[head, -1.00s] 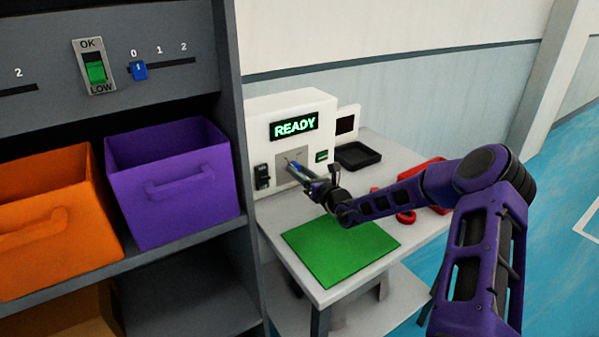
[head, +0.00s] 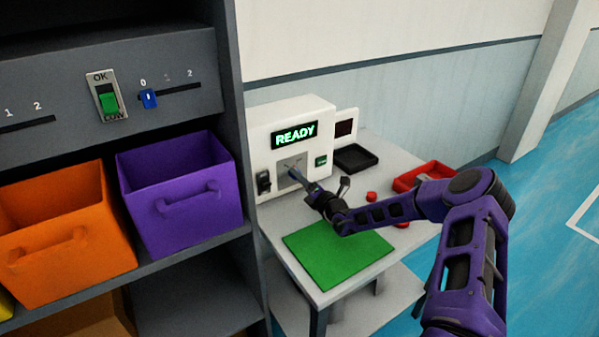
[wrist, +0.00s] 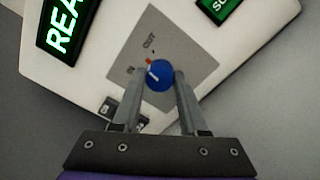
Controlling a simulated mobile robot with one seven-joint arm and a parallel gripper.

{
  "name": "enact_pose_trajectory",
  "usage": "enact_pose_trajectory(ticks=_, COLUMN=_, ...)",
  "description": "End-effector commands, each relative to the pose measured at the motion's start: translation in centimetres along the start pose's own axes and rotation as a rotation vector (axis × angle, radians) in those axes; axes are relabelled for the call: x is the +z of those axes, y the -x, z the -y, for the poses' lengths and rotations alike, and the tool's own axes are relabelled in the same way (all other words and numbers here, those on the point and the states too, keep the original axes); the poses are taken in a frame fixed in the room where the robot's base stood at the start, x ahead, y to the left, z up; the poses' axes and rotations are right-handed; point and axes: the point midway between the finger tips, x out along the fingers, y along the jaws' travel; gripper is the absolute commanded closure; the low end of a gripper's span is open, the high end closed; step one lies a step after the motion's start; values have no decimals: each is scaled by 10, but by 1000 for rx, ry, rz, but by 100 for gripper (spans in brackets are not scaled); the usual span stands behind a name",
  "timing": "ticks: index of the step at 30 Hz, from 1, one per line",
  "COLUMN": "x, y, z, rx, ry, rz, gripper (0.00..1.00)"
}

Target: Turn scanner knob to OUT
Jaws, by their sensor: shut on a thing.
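The scanner (head: 297,130) is a white box on the table with a lit READY display (head: 294,135). Its blue knob (wrist: 159,73) sits on a grey plate (wrist: 190,52) marked IN and OUT in the wrist view. My gripper (wrist: 163,78) is shut on the knob, one finger on each side. In the head view my gripper (head: 297,176) reaches the scanner's front and hides most of the knob.
A green mat (head: 338,254) lies on the table in front of the scanner. A black tray (head: 360,158), a red tray (head: 428,175) and small red pieces (head: 371,196) are to the right. A shelf with an orange bin (head: 60,232) and a purple bin (head: 185,195) stands at left.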

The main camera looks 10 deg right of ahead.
Motion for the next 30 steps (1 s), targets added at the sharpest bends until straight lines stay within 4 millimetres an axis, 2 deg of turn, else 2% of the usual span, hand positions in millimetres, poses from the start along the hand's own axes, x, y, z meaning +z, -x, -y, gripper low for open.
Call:
enact_pose_trajectory(ticks=6, x=1, y=0, z=-2, rx=3, ry=-192, rz=9, gripper=100)
enact_pose_trajectory(ticks=15, x=0, y=0, z=0, rx=4, ry=-384, rz=16, gripper=100)
enact_pose_trajectory(ticks=30, x=-1, y=0, z=0, rx=5, ry=-480, rz=19, gripper=100)
